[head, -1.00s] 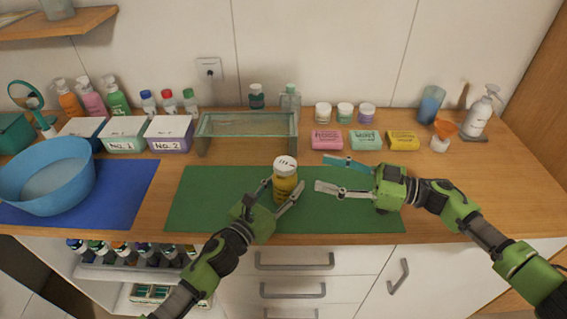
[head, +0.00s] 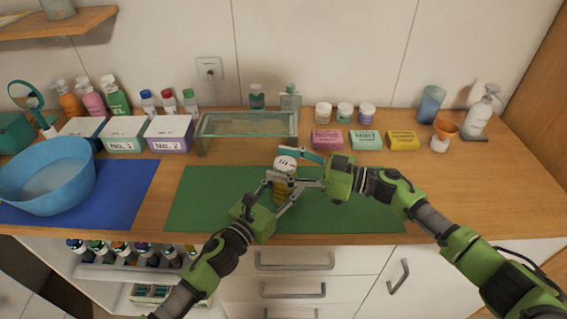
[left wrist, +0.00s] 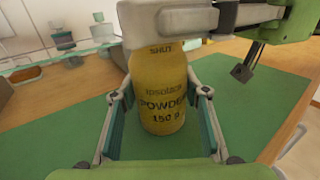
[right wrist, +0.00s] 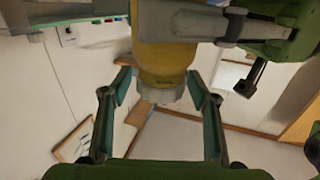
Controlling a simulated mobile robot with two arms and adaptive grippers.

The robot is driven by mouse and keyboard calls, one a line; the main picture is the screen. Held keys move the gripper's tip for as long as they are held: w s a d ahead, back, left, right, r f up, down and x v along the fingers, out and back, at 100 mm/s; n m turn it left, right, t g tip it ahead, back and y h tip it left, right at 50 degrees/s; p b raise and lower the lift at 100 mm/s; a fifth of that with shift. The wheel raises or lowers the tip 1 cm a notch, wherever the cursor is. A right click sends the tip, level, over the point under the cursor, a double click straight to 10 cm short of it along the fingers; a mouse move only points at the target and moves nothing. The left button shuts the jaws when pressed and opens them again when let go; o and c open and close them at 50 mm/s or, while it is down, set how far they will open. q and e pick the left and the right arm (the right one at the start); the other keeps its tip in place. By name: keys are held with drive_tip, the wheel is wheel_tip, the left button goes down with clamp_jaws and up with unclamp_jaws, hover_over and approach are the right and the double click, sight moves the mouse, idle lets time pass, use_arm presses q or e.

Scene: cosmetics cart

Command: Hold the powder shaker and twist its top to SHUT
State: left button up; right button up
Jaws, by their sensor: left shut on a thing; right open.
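The powder shaker (head: 282,190) is a yellow bottle with a white cap (head: 285,163), upright over the green mat (head: 225,205). My left gripper (head: 283,187) is shut on its body; in the left wrist view the label on the shaker (left wrist: 160,100) reads POWDER, with SHUT printed near the top. My right gripper (head: 287,164) is open at cap height, with a finger on each side of the cap. In the right wrist view the cap (right wrist: 160,95) sits between the open fingers, with gaps beside it. A right finger hides the cap in the left wrist view.
A glass-topped stand (head: 245,124) is behind the mat. Pink (head: 327,140), teal and yellow soap boxes lie behind to the right. A blue basin (head: 47,178) and labelled boxes (head: 125,135) stand to the left. The mat's right part is clear.

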drive_tip(key=c, duration=1.1)
drive_tip(key=shift+c, duration=0.2)
drive_tip(key=shift+m+t, duration=0.4)
drive_tip(key=shift+t, duration=0.2)
drive_tip(key=m+t+h, duration=0.2)
drive_tip(key=m+t, duration=0.1)
drive_tip(key=m+t+h, duration=0.2)
drive_tip(key=t+h, duration=0.1)
drive_tip(key=t, duration=0.1)
drive_tip(key=shift+a+m+h, duration=0.1)
drive_tip(key=shift+m+h, duration=0.2)
drive_tip(key=shift+m, duration=0.1)
drive_tip(key=m+t+h, duration=0.1)
drive_tip(key=h, duration=0.1)
drive_tip(key=m+t+h, duration=0.1)
drive_tip(key=m, duration=0.1)
drive_tip(key=shift+r+t+h, duration=0.2)
drive_tip(key=shift+t+h, duration=0.2)
drive_tip(key=shift+w+m+t+h, duration=0.1)
drive_tip(key=shift+m+t+h, duration=0.6)
drive_tip(key=shift+h, duration=0.5)
drive_tip(key=shift+d+m+h, duration=0.3)
drive_tip(key=shift+h, duration=0.2)
drive_tip(key=o, duration=1.1)
drive_tip(key=shift+o, duration=0.2)
